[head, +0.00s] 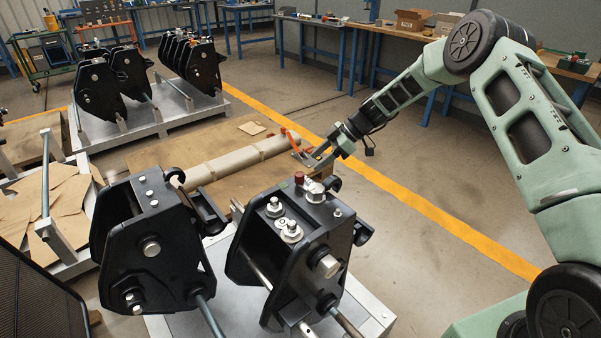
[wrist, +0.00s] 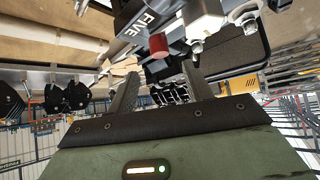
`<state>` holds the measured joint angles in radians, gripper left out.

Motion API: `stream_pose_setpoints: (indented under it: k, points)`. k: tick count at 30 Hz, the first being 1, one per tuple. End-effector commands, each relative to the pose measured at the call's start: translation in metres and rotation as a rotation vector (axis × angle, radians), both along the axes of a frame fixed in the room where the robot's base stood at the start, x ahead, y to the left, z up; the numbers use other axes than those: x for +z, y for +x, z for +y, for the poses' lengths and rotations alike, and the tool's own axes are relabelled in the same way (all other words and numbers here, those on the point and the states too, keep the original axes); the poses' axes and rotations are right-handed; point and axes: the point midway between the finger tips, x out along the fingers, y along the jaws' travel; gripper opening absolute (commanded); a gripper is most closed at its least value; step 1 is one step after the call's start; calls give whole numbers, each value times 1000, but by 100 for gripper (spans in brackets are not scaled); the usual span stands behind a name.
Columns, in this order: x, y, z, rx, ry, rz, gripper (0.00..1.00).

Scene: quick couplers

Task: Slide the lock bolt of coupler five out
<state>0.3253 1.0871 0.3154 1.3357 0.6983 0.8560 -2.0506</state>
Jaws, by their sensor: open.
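Coupler five (head: 325,232) is the black coupler at the front right in the head view. Its label FIVE shows upside down on its black body in the wrist view (wrist: 128,28). A red knob (head: 299,178) stands out near its top edge, close to silver fittings; it also shows in the wrist view (wrist: 158,46). I take it as the end of the lock bolt, whose shaft is mostly hidden. My gripper (head: 303,155) is open and empty, apart from the knob, beyond the coupler's top. In the wrist view the knob appears between and above the two fingertips (wrist: 160,80).
A second black coupler (head: 150,235) stands close on the left on the same pale stand (head: 235,315). A cardboard roll (head: 235,165) lies on boards behind. More couplers (head: 190,65) stand on a rack farther back. Open floor (head: 440,200) lies to the right.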

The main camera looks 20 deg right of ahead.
Motion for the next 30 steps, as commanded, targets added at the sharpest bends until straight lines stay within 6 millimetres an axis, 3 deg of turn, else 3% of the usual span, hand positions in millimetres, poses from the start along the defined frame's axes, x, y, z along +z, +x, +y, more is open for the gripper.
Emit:
stream_pose_setpoints:
  k: [6,12,26,30]
  points:
    - [-31,6,32,1,-1,2,50]
    - [-51,10,51,1,0,1,50]
    - [-59,12,58,-2,0,-1,50]
    - [-59,12,58,-1,0,0,11]
